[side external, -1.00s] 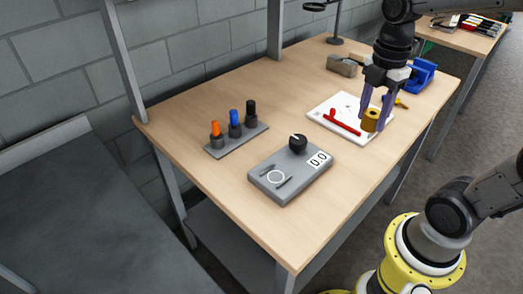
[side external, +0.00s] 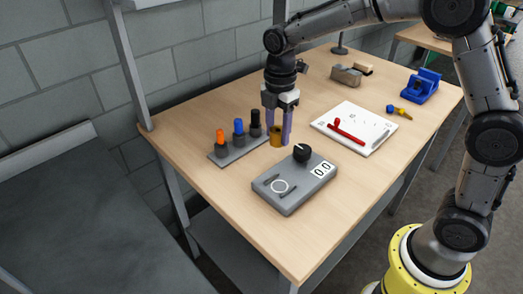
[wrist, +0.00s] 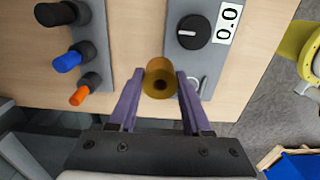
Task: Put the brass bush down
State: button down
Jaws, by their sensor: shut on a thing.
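The brass bush (side external: 276,136) is a short golden cylinder with a hole through it. It also shows in the wrist view (wrist: 159,75), between the tips of two purple fingers. My gripper (side external: 277,132) is shut on it. In the side view the bush is low over the wooden table (side external: 205,105), between the rack of handles and the grey box. I cannot tell whether it touches the table top.
A grey rack (side external: 240,151) with orange, blue and black handles stands close on the left. The grey box (side external: 290,195) with a black knob and 0.0 display is close in front. A white board (side external: 368,118) with a red tool lies to the right, and a blue vise (side external: 422,88) stands beyond.

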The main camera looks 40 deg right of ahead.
send_over(261, 161)
jog(key=f, duration=0.5)
jog(key=shift+s+f, duration=0.2)
jog(key=shift+s, duration=0.1)
jog(key=shift+w+f, duration=0.15)
jog(key=shift+f, duration=0.75)
jog(key=shift+w+f, duration=0.1)
jog(key=shift+f, duration=0.8)
jog(key=shift+f, duration=0.15)
jog(key=shift+c, duration=1.7)
grip_release()
